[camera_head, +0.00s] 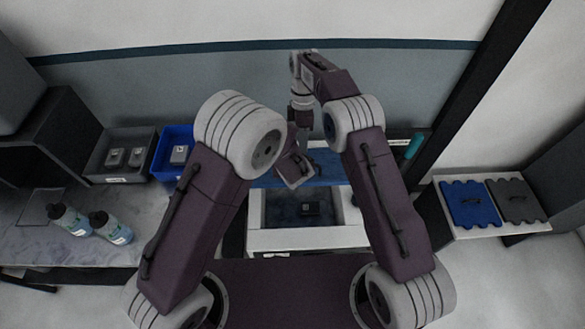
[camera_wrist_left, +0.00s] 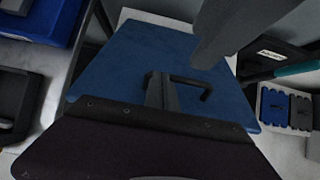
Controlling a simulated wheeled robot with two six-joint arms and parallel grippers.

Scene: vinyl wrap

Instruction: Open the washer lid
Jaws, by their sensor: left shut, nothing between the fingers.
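The white washer (camera_head: 310,240) stands in front of me in the middle of the head view, its top uncovered and its dark inside showing. Its blue lid (camera_head: 330,166) is raised behind the opening. In the left wrist view the blue lid (camera_wrist_left: 135,62) fills the middle, with a dark handle (camera_wrist_left: 203,84) on it. My left gripper (camera_wrist_left: 163,90) is shut and empty close to the handle; contact is unclear. My right gripper (camera_head: 301,118) hangs over the lid area; its fingertips are not clear.
A small dark item (camera_head: 311,208) lies inside the washer. Grey (camera_head: 105,165) and blue (camera_head: 163,170) bins and two bottles (camera_head: 70,220) are on the left counter. Blue (camera_head: 470,212) and grey panels lie on a white stand at the right.

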